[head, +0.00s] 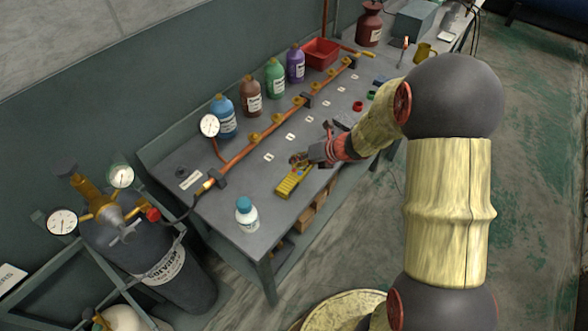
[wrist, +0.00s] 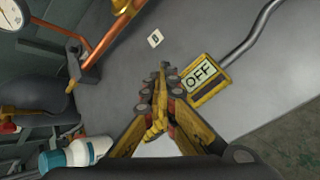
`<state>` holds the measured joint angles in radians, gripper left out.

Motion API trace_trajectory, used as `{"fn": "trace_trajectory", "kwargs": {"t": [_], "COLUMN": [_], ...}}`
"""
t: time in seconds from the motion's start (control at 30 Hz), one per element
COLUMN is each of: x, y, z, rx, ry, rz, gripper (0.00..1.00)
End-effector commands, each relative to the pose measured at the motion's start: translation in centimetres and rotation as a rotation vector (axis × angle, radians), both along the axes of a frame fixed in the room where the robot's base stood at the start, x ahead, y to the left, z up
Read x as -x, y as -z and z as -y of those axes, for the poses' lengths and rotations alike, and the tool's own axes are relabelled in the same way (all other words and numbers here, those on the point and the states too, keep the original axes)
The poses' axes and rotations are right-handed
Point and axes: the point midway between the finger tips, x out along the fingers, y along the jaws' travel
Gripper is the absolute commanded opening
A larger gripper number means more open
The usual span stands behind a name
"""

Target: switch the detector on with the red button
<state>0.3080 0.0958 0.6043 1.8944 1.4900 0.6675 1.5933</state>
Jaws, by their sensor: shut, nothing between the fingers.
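The detector (head: 292,182) is a yellow handheld device lying on the grey workbench (head: 230,185) near its front edge. In the wrist view the detector (wrist: 204,78) shows a pale screen reading OFF, and a grey bent probe (wrist: 252,35) runs from it to the upper right. My gripper (head: 298,160) is shut and empty, low over the detector's far end. In the wrist view my gripper (wrist: 163,72) is just left of the screen and covers part of the detector. I cannot make out the red button; I cannot tell whether the fingers touch the detector.
A white bottle with a teal cap (head: 247,216) stands left of the detector. A copper pipe (head: 265,137) with brass valves and a gauge (head: 209,126) runs along the bench. Several coloured bottles and a red bin (head: 321,52) stand behind. A grey cylinder (head: 150,255) stands at the left.

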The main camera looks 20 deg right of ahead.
Motion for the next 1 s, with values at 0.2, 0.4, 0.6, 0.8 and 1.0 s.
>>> {"fn": "trace_trajectory", "kwargs": {"t": [0.2,0.4,0.6,0.8,1.0], "x": [0.00,0.00,0.00,0.03,0.02], "y": [0.00,0.00,0.25,0.88,0.87], "z": [0.00,0.00,0.00,0.00,0.00], "rx": [0.000,0.000,0.000,-0.001,0.000], "ry": [0.000,0.000,0.000,0.001,0.000], "rz": [0.000,0.000,0.000,0.000,0.000], "gripper": [0.00,0.00,0.00,0.00,0.00]}}
